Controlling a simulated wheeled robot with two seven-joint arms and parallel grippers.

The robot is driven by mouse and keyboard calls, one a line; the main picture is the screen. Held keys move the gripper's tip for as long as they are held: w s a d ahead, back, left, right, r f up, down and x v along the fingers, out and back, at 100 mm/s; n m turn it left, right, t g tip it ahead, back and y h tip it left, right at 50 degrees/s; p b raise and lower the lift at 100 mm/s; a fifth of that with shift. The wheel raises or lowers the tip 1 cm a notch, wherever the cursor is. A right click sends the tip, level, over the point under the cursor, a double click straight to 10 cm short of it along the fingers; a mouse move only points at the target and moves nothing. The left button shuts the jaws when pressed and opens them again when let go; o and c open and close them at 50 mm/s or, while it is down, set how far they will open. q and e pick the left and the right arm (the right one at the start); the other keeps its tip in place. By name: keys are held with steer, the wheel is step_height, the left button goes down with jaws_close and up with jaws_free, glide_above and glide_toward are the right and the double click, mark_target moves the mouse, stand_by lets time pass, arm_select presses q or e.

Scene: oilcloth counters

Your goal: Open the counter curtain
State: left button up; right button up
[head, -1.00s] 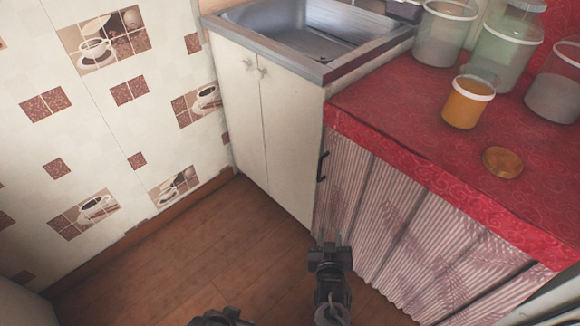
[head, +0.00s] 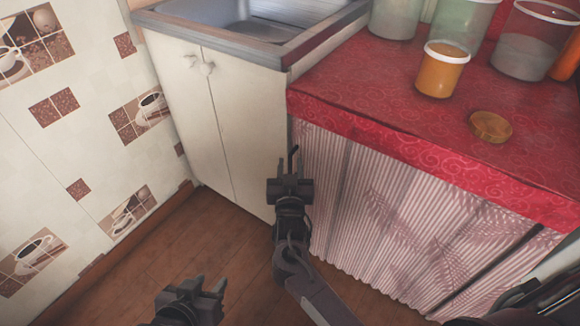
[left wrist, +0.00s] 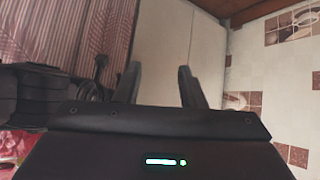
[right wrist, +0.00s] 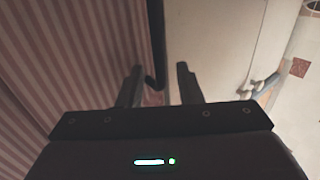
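The striped pink curtain (head: 390,210) hangs closed under the red counter, in folds. A dark handle (head: 295,152) is at its left edge, partly hidden behind my right gripper (head: 290,170) in the head view. In the right wrist view the handle (right wrist: 153,75) shows between the fingers of my right gripper (right wrist: 160,75), which are apart; I cannot tell whether they touch it. The curtain (right wrist: 75,60) fills the left there. My left gripper (head: 210,284) is open and empty, low over the floor in front of the white cabinet; its fingers (left wrist: 160,75) are apart.
The white cabinet (head: 230,120) with a sink (head: 250,20) stands left of the curtain. The red counter top (head: 400,110) holds several jars, an orange tub (head: 440,75) and a round lid (head: 490,126). The tiled wall (head: 60,160) is at left. Wooden floor (head: 140,260) is clear.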

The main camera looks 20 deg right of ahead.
steer(key=shift+w+d, duration=0.1)
steer(key=shift+w, duration=0.2)
arm_select(q)
steer(key=shift+w+d+r+t, duration=0.1)
steer(key=shift+w+r+t, duration=0.2)
steer(key=shift+w+r, duration=0.2)
arm_select(e)
jaws_close()
arm_select(q)
steer(key=shift+s+f, duration=0.1)
